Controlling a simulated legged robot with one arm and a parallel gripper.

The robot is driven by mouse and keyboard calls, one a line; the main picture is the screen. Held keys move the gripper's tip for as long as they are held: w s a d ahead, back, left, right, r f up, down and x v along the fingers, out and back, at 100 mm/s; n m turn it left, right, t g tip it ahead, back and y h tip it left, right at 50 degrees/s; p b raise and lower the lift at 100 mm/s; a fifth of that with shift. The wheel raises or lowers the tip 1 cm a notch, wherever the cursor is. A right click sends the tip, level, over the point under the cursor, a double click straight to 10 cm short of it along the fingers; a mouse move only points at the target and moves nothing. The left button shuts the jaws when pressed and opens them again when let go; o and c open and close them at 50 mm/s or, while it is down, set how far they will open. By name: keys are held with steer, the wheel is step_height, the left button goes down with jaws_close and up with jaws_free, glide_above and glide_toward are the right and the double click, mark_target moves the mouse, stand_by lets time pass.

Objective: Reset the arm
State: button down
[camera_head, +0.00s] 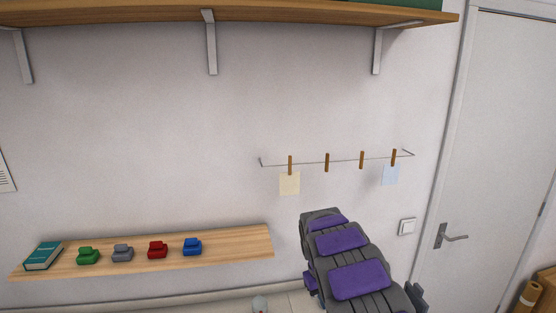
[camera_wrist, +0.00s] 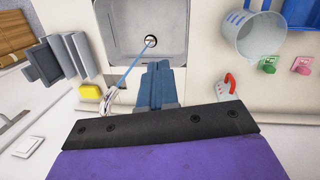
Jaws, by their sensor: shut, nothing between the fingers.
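My arm (camera_head: 345,255), grey with purple pads, rises from the bottom right in the head view, in front of the wall. My gripper's fingers are not distinguishable there. In the wrist view, my gripper (camera_wrist: 160,84) shows as two blue-grey fingers side by side beyond a dark bar. They are shut with nothing between them. They point toward the front edge of a grey sink (camera_wrist: 178,50) and appear to be over the counter, not touching anything that I can see.
A low wooden shelf (camera_head: 225,257) holds a teal book and several small coloured items. A wire with clothespins (camera_head: 327,162) holds two papers. A door (camera_head: 500,130) is right. Wrist view: faucet (camera_wrist: 92,101), yellow sponge (camera_wrist: 90,92), grey slabs (camera_wrist: 50,62), bluish-white container (camera_wrist: 255,35).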

steer(key=s+d+r+m+b, duration=0.15)
steer(key=s+r, duration=0.25)
steer(key=s, duration=0.5)
steer(key=s+d+r+m+b, duration=0.15)
steer(key=s+r, duration=0.25)
steer(key=s, duration=0.6)
steer(key=s+a+f+y+b, duration=0.1)
steer(key=s+f+b, duration=0.1)
steer(key=s, duration=1.1)
steer(key=s+a+f+g+b, duration=0.1)
steer(key=s+b, duration=0.1)
steer(key=s, duration=1)
steer(key=shift+s+a+f+m+y, duration=0.25)
steer(key=shift+s+f+m+y, duration=0.05)
steer(key=shift+s+f+y, duration=0.1)
steer(key=c, duration=1.8)
jaws_free()
steer(key=shift+w, duration=0.1)
